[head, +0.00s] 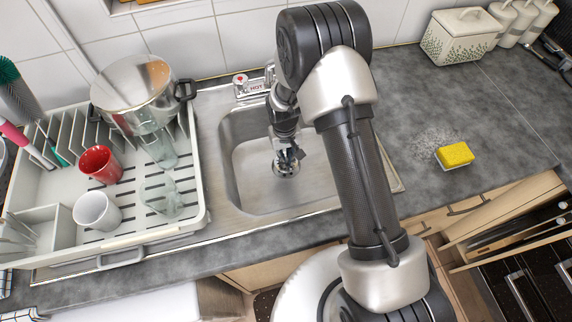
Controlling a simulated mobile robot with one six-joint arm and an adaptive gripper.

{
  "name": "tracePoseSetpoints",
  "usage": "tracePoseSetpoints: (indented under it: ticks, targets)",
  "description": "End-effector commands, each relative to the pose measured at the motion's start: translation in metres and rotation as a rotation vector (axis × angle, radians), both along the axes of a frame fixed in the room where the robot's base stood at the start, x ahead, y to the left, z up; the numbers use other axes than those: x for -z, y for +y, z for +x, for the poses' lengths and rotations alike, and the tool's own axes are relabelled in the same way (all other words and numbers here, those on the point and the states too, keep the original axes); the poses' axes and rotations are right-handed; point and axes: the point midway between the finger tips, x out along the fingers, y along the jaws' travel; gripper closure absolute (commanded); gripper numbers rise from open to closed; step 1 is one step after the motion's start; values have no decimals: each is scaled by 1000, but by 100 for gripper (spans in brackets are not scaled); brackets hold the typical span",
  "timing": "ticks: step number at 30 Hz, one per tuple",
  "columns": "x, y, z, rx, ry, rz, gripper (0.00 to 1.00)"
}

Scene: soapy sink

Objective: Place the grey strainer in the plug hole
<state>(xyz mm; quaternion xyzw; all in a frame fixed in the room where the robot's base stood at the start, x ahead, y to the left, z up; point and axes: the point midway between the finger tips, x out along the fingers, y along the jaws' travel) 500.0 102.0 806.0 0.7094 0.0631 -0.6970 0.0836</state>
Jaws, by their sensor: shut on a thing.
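The sink (300,195) is a steel basin set in the grey worktop, in the middle of the head view. My gripper (287,160) points down into the basin. It is shut on the grey strainer (286,171), a small round metal piece that shows just below the fingertips, low in the basin. The fingers cover part of the strainer. The plug hole cannot be made out; the strainer and gripper cover that area. I cannot tell whether the strainer touches the basin floor.
A white dish rack (135,240) left of the sink holds a steel pot (135,85), a red cup (100,163), a white mug (96,210) and clear glasses. A tap (252,84) stands behind the basin. A yellow sponge (455,155) lies on the right worktop.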

Motion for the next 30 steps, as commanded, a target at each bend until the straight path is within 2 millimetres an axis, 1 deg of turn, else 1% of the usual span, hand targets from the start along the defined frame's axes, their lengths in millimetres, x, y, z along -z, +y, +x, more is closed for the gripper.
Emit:
tracePoseSetpoints:
  ticks: [2, 7, 10, 17, 22, 23, 30]
  targets:
    - [6, 0, 0, 0, 1, 0, 100]
    - [32, 0, -1, 0, 4, -1, 100]
    - [43, 0, -1, -1, 1, 0, 100]
    - [43, 0, 0, -1, 0, 0, 100]
    - [48, 0, 0, 0, 1, 0, 100]
    - [47, 0, 0, 0, 1, 0, 88]
    - [46, 0, -1, 0, 1, 0, 72]
